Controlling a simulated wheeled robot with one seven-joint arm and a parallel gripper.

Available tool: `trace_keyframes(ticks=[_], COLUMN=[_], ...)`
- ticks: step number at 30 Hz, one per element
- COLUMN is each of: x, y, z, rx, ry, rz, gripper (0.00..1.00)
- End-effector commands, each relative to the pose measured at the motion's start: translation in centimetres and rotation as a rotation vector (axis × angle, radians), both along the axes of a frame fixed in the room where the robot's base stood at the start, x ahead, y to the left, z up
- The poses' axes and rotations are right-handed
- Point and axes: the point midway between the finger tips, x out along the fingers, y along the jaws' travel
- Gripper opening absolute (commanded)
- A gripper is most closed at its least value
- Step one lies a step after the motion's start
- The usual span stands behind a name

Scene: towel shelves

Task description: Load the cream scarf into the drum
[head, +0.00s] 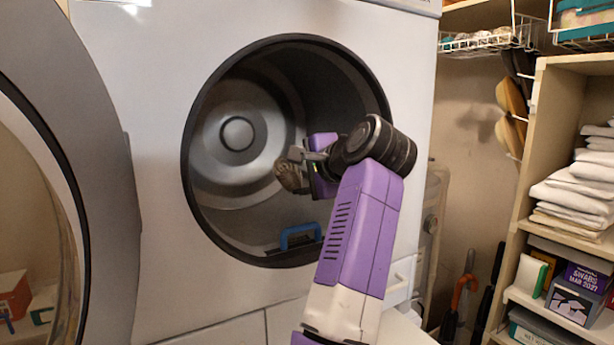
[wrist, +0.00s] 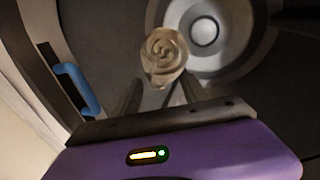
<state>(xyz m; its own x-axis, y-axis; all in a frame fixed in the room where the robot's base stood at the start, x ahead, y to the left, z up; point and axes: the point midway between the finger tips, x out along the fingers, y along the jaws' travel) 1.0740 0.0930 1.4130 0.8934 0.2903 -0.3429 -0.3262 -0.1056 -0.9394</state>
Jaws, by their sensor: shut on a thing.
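The drum (head: 215,205) of the white machine is open, and its pale back plate with a round hub shows inside. The blue handle (head: 300,236) is at the lower part of the opening; it also shows at the left in the wrist view (wrist: 76,86). My gripper (head: 291,165) is inside the round opening. It is shut on the cream scarf (wrist: 163,55), which is bunched into a swirl between the fingers. In the head view the scarf (head: 288,177) looks brownish and shaded, in front of the drum's back. It appears held clear of the drum walls.
The round door (head: 100,120) stands swung open at the left. A dark rim (head: 189,160) edges the opening around my arm. A shelf (head: 540,120) with folded white towels (head: 575,190) and boxes stands at the right.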

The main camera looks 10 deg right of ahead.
Motion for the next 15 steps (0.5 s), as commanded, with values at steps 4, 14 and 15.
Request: trace_keyframes(ticks=[4,14,15], x=[1.6,5.0,5.4], y=[0.5,1.6,1.7], z=[0.2,0.1,0.1], rx=[0.001,0.001,0.001], ry=[0.0,0.0,0.0], rz=[0.002,0.0,0.0], gripper=[0.0,0.0,0.0])
